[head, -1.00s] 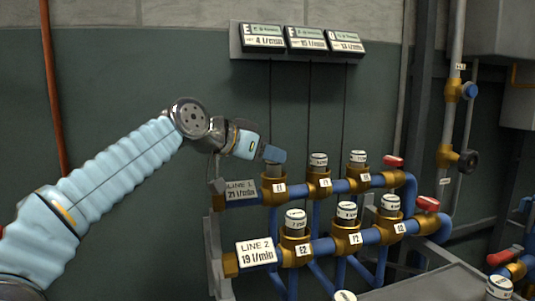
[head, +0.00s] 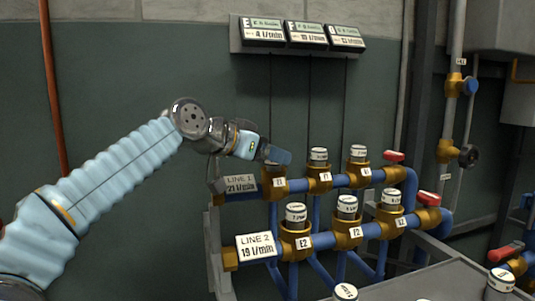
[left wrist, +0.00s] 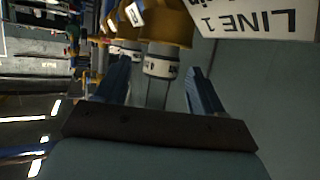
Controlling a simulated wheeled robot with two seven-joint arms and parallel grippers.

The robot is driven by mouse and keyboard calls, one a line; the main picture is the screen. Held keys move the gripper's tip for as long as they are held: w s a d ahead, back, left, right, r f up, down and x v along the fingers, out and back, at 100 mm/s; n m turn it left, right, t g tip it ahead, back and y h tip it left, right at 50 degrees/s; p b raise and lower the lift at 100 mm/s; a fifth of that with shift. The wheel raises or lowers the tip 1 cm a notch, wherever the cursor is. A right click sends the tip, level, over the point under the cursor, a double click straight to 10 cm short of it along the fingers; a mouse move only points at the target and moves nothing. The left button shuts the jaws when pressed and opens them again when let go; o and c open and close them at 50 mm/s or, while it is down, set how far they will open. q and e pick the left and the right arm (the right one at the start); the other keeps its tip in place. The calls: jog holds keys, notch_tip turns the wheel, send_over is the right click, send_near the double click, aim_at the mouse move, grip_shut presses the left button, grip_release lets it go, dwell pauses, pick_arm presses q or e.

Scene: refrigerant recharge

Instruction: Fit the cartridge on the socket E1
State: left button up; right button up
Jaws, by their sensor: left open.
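The brass socket E1 (head: 275,187) is the leftmost on the upper blue pipe, beside the LINE 1 sign (head: 241,184). My left gripper (head: 276,155) is just above it, and its blue fingers hide most of what stands there in the head view. In the left wrist view, which is upside down, my left gripper (left wrist: 160,88) is open. A grey cartridge with a white labelled band (left wrist: 160,66) shows between the fingers, standing at the brass socket (left wrist: 165,25). I cannot tell whether it is fully seated. My right gripper is not in view.
Neighbouring upper sockets hold white-topped cartridges (head: 319,155), close to my left gripper's right. The lower LINE 2 pipe (head: 325,243) carries several more. Loose cartridges (head: 500,279) stand by the grey surface (head: 440,282) at front right. Display panels (head: 305,36) hang above.

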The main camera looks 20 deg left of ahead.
pick_arm(q)
jog(key=shift+s, duration=0.1)
jog(key=b+v, duration=0.1)
jog(key=v, duration=1.2)
jog(key=shift+s+a+r, duration=0.2)
jog(key=shift+r, duration=0.05)
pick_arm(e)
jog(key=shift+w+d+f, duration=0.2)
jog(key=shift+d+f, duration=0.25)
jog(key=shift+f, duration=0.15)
pick_arm(q)
notch_tip(320, 180, up, 6)
jog(key=p, duration=0.5)
jog(key=shift+p, duration=0.3)
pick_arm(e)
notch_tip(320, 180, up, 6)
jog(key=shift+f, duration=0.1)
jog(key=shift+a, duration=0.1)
